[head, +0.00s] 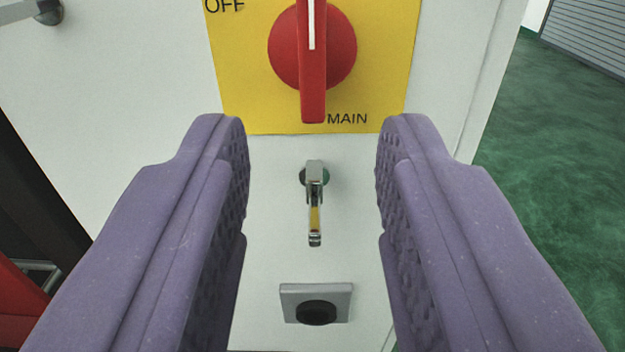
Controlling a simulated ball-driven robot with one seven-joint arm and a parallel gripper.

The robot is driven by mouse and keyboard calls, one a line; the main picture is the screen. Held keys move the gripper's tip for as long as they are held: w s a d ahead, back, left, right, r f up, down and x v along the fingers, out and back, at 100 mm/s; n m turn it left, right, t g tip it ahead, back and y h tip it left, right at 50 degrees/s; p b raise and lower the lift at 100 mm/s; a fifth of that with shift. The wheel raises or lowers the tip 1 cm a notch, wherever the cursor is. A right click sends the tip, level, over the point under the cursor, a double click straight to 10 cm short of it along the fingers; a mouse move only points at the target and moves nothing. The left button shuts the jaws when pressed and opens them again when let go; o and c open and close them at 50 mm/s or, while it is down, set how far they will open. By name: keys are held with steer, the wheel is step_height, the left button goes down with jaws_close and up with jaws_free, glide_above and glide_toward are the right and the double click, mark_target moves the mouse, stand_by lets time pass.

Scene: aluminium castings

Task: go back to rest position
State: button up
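My gripper (312,125) is open, with its two purple fingers spread wide at the left and right of the picture. Nothing is between the fingers. Beyond the fingertips, a red rotary switch (338,48) sits on a yellow plate (240,70). The plate reads OFF at the upper left and MAIN below the switch. The switch handle points up and down, with a white line on it. I cannot tell the depth gap between the fingertips and the panel.
The white cabinet face (130,90) fills most of the view. Below the yellow plate are a small metal latch (314,200) and a grey square fitting with a black round part (316,303). Green floor (560,150) is clear at the right. A red object (15,305) shows at lower left.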

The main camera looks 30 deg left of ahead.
steer(key=w+d+r+m+t+h+b, duration=0.1)
steer(key=w+d+r+m+h, duration=0.15)
steer(key=d+r, duration=0.3)
steer(key=w+d+r+m+h, duration=0.1)
steer(key=d+r+h, duration=0.35)
steer(key=r, duration=0.25)
steer(key=s+d+r+m+g+h+b, duration=0.1)
steer(key=s+d+r+m+h, duration=0.1)
steer(key=s+d+r, duration=0.6)
step_height(320, 180, up, 4)
steer(key=d, duration=0.2)
steer(key=shift+s+d+m, duration=0.15)
steer(key=shift+d+m, duration=0.2)
steer(key=shift+c, duration=0.4)
